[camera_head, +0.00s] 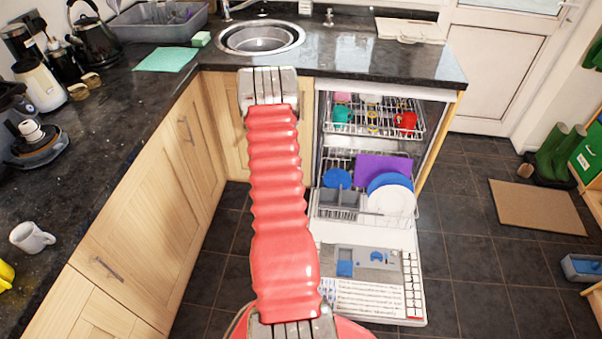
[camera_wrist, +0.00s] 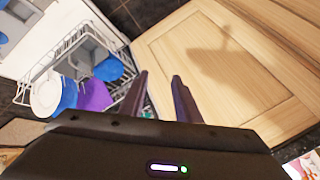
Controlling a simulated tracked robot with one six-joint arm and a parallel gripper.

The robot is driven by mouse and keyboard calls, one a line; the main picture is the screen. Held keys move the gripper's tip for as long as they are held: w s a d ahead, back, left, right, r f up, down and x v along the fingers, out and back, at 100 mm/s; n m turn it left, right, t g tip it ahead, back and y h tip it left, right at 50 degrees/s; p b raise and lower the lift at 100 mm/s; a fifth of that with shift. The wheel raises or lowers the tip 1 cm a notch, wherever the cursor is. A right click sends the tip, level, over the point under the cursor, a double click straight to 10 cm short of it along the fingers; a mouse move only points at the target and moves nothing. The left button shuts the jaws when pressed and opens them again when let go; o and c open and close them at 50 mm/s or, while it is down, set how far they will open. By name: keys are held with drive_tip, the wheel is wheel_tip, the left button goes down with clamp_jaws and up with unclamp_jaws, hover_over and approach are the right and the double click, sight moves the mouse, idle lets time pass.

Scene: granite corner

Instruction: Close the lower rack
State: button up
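The dishwasher's lower rack (camera_head: 325,213) is partly pulled out over the open, lowered door (camera_head: 372,305). It holds a grey cutlery basket (camera_head: 340,199), a blue bowl or plate (camera_head: 337,178), a purple board (camera_head: 372,166), a blue plate (camera_head: 385,181) and a white plate (camera_head: 393,203). In the wrist view the rack (camera_wrist: 33,73) is tilted at the left, with the basket (camera_wrist: 85,48) on it. My gripper (camera_wrist: 160,76) has its two dark fingers apart, with nothing between them. They point at a wooden cabinet front beside the rack. My gripper is not visible in the head view.
The upper rack (camera_head: 372,133) is inside the dishwasher with colourful dishes. Wooden cabinets (camera_head: 150,215) flank it on the left below a dark countertop (camera_head: 130,100). The dark tiled floor (camera_head: 465,260) is clear right of the door, up to a brown mat (camera_head: 535,206).

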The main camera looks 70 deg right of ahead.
drive_tip(key=w+a+r+n+t+y, duration=0.1)
drive_tip(key=w+a+r+n, duration=0.2)
drive_tip(key=w+a+r, duration=0.35)
drive_tip(key=w+a+r+n+t+y, duration=0.1)
drive_tip(key=w+a+r+n, duration=0.25)
drive_tip(key=a+r, duration=0.65)
drive_tip(key=w+a+r+n+t+y, duration=0.1)
drive_tip(key=w+a+r+n, duration=0.1)
drive_tip(key=w+a+r, duration=0.55)
drive_tip(key=s+a+r+n+y, duration=0.1)
drive_tip(key=a+r+n, duration=0.1)
drive_tip(key=a+r, duration=0.35)
drive_tip(key=s+a+r+n+y, duration=0.1)
drive_tip(key=s+a+r+n, duration=0.1)
drive_tip(key=a, duration=0.6)
drive_tip(key=s+a+r+n, duration=0.1)
drive_tip(key=a+r+n, duration=0.1)
drive_tip(key=a+r, duration=0.35)
drive_tip(key=s+a+r+n+y, duration=0.2)
drive_tip(key=s+a+n, duration=0.6)
drive_tip(key=s+a, duration=1.3)
drive_tip(key=shift+s+a+r, duration=0.3)
drive_tip(key=shift+s+r, duration=0.15)
drive_tip(key=shift+s, duration=0.05)
drive_tip(key=shift+s, duration=0.15)
